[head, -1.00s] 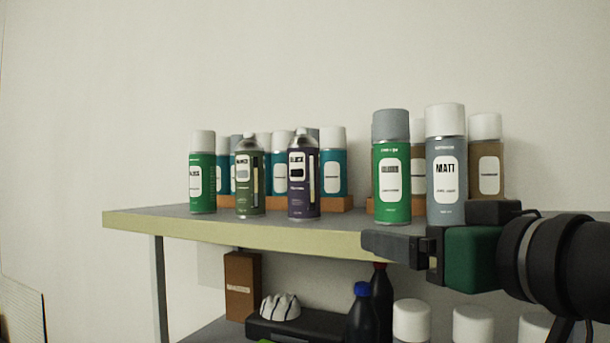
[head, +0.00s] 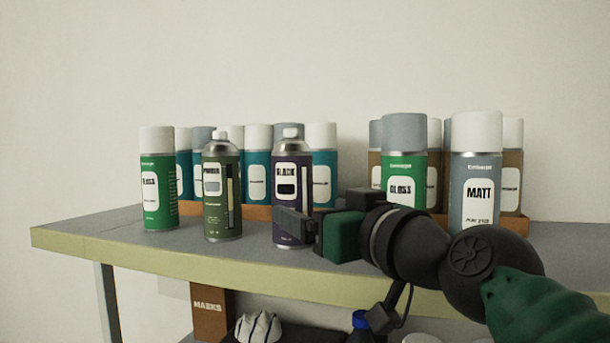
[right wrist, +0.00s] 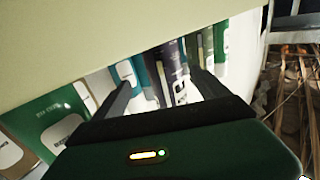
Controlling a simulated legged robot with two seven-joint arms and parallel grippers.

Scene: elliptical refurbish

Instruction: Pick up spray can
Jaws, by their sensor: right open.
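Several spray cans stand upright on the shelf top. A dark purple can (head: 290,172) labelled black stands near the middle; an olive can (head: 222,190) and a green gloss can (head: 158,180) stand to its left. My right gripper (head: 312,215) is open in front of the purple can and hides its lower right part. In the right wrist view, the purple can (right wrist: 172,62) shows beyond and between the open fingers (right wrist: 165,90). I cannot tell whether they touch it. My left gripper is not in view.
A green gloss can (head: 403,165) and a grey matt can (head: 476,185) stand to the right, behind my right arm. Teal cans (head: 257,178) stand in a low orange tray (head: 258,213) behind. The shelf's left end (head: 90,228) is clear. A masks box (head: 207,303) sits below.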

